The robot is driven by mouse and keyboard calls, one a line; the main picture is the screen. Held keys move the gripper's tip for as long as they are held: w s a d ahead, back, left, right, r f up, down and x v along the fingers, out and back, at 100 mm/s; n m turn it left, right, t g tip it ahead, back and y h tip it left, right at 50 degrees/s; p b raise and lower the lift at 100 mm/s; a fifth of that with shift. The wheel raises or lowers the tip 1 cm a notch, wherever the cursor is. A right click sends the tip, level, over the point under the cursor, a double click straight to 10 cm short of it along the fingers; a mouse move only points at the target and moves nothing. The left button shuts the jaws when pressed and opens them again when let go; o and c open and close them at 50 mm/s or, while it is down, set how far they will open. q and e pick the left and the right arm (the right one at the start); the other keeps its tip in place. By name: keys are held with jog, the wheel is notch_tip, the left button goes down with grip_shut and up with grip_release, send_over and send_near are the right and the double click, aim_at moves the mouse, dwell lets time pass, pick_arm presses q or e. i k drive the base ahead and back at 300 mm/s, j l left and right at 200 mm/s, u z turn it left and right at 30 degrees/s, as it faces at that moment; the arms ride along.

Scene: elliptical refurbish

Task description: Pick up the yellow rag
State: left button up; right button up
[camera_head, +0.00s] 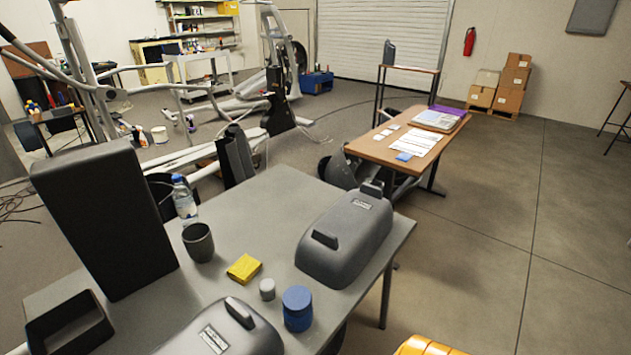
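The yellow rag (244,268) lies folded on the grey table (270,195), near the middle of its top. A dark grey cup (198,242) stands just to its upper left. A small grey-white round jar (267,289) stands close to its lower right, with a blue round container (297,308) beyond that. The rag is fully visible, with nothing on top of it. Neither of my grippers is in view.
Grey covers with handles sit right (345,240) and front (225,330) of the rag. A tall black block (105,215), an open dark box (65,325) and a water bottle (184,200) stand left. An orange object (425,346) shows at the bottom edge. Floor right is clear.

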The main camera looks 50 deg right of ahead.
aim_at(246, 267)
jog(key=z, duration=1.05)
jog(key=l, duration=0.4)
